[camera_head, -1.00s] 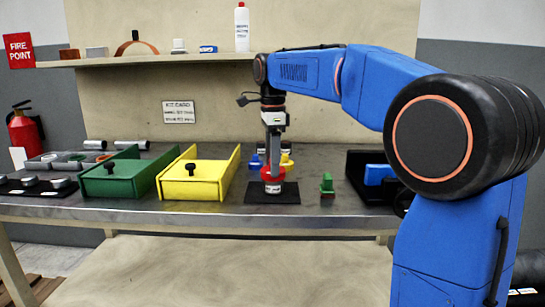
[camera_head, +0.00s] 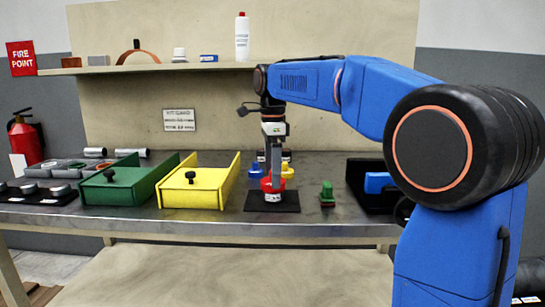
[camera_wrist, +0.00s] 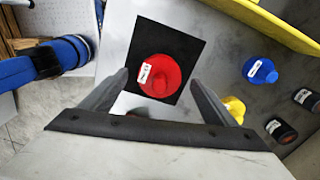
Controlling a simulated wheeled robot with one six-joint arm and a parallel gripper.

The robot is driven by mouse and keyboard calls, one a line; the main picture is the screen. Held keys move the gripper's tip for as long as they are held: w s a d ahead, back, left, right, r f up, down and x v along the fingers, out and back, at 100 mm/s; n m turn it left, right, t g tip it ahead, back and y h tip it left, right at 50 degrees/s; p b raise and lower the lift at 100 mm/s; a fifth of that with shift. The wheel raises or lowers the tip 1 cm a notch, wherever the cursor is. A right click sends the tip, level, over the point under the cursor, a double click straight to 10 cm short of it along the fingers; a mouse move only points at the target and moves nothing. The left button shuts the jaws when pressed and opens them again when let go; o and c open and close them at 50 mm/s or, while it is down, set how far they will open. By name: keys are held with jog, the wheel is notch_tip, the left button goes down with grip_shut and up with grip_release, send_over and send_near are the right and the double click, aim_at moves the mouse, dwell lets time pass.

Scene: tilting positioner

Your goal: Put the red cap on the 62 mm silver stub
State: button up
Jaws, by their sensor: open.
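My gripper (camera_head: 273,182) points straight down over the cap. In the wrist view my gripper (camera_wrist: 158,80) is open, with one finger on each side of the cap. I cannot tell whether the fingers touch it.
Blue (camera_wrist: 258,72) and yellow (camera_wrist: 235,106) caps stand behind the mat. A green piece (camera_head: 327,192) and a black tray (camera_head: 355,180) are to the right. Yellow (camera_head: 193,199) and green (camera_head: 116,193) bins stand left. Several silver stubs sit at the far left.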

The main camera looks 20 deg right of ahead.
jog(key=shift+r, duration=8.45)
jog(key=s+d+f+n+t, duration=0.2)
jog(key=s+f+n, duration=0.7)
jog(key=s+f, duration=0.7)
jog(key=s+d+f+n+t, duration=0.2)
jog(key=s+d+f+n, duration=0.3)
jog(key=s+f+n, duration=0.5)
jog(key=s+f, duration=0.7)
jog(key=f, duration=0.5)
jog(key=shift+s+f+t, duration=0.25)
jog(key=shift+f+t, duration=0.05)
jog(key=shift+t, duration=0.1)
jog(key=shift+d, duration=0.1)
